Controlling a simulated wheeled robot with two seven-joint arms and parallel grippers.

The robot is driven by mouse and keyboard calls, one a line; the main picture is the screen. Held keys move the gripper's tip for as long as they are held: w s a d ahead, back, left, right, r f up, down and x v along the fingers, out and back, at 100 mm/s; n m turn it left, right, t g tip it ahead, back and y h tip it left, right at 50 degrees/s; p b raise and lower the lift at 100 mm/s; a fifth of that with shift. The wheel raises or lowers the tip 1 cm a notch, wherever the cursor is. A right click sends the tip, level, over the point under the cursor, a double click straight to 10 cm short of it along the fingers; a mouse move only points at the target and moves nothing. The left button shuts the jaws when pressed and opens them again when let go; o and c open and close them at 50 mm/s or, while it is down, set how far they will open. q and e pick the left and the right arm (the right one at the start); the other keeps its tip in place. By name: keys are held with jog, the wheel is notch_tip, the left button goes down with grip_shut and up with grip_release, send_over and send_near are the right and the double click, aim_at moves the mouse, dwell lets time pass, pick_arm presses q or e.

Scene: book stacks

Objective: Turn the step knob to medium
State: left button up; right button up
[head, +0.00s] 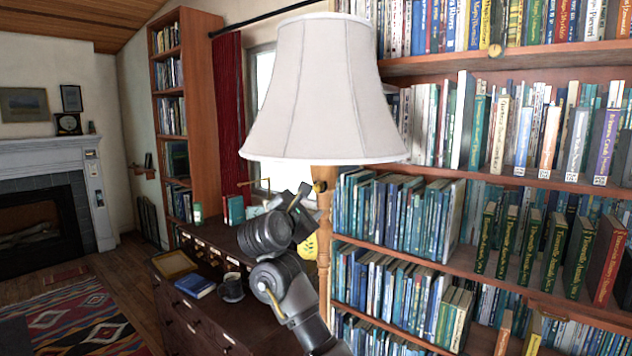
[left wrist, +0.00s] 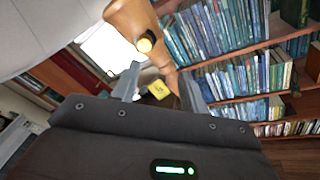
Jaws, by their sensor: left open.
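A floor lamp has a large white shade (head: 325,90) and a turned wooden post (head: 325,215). The step knob (head: 320,186) is a small round brass knob on the post just under the shade. In the left wrist view the knob (left wrist: 145,45) faces me, above and beyond the fingertips. My left gripper (head: 300,202) is open and empty, just left of and below the knob in the head view. In the left wrist view its two fingers (left wrist: 160,85) are spread, apart from the knob. The knob's setting cannot be read. My right gripper is not in view.
A tall bookcase (head: 480,180) full of books stands right behind the lamp. A dark wooden desk (head: 200,325) with a blue book (head: 195,285) and a cup (head: 232,287) stands at lower left. A yellow object (head: 308,246) is partly hidden behind my gripper.

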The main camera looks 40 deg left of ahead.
aim_at(317, 188)
pick_arm(q)
jog(key=shift+n, duration=0.8)
jog(key=w+a+p, duration=0.1)
jog(key=w+p, duration=0.1)
jog(key=w+a+r+p, duration=0.1)
jog(key=w+p, duration=0.1)
jog(key=w+a+r+p, duration=0.1)
jog(key=w+p, duration=0.1)
jog(key=w, duration=0.1)
jog(key=shift+a+r, duration=0.2)
jog(key=shift+a, duration=0.15)
jog(key=shift+w+a+f+y, duration=0.15)
jog(key=shift+w+y, duration=0.15)
jog(key=shift+w, duration=0.3)
jog(key=shift+c, duration=0.4)
grip_shut()
